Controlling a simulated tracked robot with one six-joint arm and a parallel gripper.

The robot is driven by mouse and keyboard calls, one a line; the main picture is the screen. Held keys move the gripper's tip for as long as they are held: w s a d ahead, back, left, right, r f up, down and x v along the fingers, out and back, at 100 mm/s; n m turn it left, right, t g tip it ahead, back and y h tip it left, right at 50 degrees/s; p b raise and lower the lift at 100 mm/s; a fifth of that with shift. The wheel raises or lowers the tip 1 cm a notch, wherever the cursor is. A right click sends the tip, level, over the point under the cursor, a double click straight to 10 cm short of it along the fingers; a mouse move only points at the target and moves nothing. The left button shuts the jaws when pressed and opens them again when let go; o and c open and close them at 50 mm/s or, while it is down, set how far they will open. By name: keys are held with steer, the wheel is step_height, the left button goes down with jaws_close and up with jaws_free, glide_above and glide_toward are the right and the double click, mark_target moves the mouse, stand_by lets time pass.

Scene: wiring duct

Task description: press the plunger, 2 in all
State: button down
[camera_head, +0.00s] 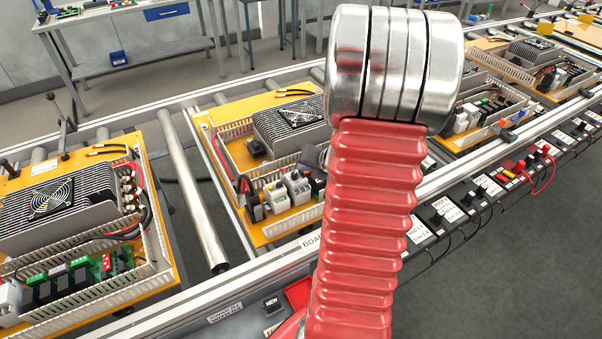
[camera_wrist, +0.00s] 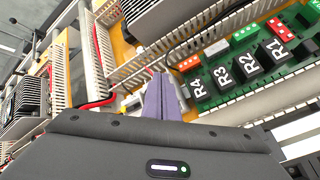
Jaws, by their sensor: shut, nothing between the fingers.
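In the wrist view, my gripper (camera_wrist: 164,80) shows as two purple-grey fingers pressed together, with nothing between them. They point into the board, beside a white slotted wiring duct. To their right are several dark relays on a green strip, among them R4 (camera_wrist: 197,88), R3 (camera_wrist: 221,75), R2 (camera_wrist: 248,64) and R1 (camera_wrist: 279,50). I cannot single out the plunger in either view. Pale parts (camera_wrist: 132,102) just left of the fingers are partly hidden by them. In the head view, my red arm covers part of the middle board (camera_head: 231,117).
The middle board carries a finned heatsink with a fan (camera_head: 294,120), slotted duct walls and white modules (camera_head: 298,188). Similar boards stand left (camera_head: 140,165) and right on the roller conveyor. A bare roller (camera_head: 190,185) lies in the left gap. Cabled black units line the front rail.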

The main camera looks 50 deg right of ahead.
mark_target(304, 175)
steer(key=shift+f, duration=0.5)
stand_by(0.6)
steer(key=shift+r, duration=1)
steer(key=shift+r, duration=2.5)
stand_by(0.9)
